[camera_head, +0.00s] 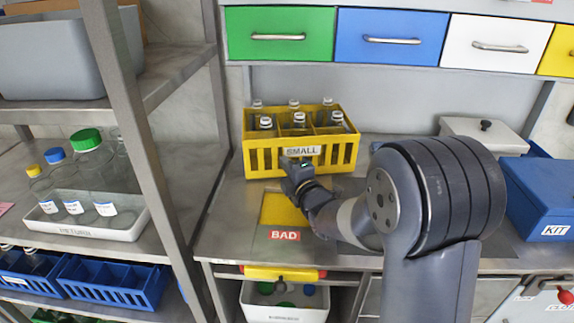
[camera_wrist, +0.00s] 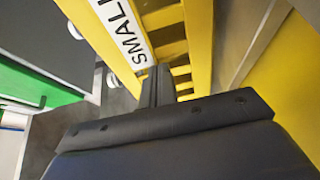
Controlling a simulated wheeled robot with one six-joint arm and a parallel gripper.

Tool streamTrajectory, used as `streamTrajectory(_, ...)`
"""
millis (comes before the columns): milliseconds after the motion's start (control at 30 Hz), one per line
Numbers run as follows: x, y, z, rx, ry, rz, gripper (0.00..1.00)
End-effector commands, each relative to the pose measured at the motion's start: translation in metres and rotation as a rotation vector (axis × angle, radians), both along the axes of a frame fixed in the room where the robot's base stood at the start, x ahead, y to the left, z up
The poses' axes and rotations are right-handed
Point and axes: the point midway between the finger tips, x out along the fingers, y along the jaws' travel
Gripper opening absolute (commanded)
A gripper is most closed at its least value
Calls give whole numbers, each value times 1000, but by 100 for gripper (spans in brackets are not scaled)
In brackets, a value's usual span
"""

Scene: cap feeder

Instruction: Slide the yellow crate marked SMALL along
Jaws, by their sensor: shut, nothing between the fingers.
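The yellow crate marked SMALL (camera_head: 256,160) stands on the metal counter, with several clear bottles in its compartments. Its SMALL label (camera_head: 301,151) is on the front wall. My gripper (camera_head: 297,165) is at the crate's front wall just below the label, shut and empty. In the wrist view, the shut fingers (camera_wrist: 157,82) lie close against the slatted yellow wall (camera_wrist: 199,40), beside the label (camera_wrist: 122,30). I cannot tell whether they touch it. My arm hides part of the counter to the right.
A yellow square (camera_head: 281,208) and a BAD label (camera_head: 284,236) are in front of the crate. A blue KIT box (camera_head: 541,190) and a grey lidded box (camera_head: 484,133) are at right. A shelf post (camera_head: 140,125) stands at left. Coloured drawers (camera_head: 391,37) hang above.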

Motion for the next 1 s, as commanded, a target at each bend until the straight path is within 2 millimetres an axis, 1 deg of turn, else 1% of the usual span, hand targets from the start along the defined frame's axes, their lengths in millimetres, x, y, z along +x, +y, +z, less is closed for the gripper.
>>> streamTrajectory(133,7,-3,-4,0,-1,-1,0)
streamTrajectory(400,36,-13,-3,1,-2,-2,0)
streamTrajectory(467,39,-14,-2,-1,0,-2,0)
streamTrajectory(633,41,-14,0,1,0,-1,0)
streamTrajectory(1000,40,-13,-1,0,-1,-1,0)
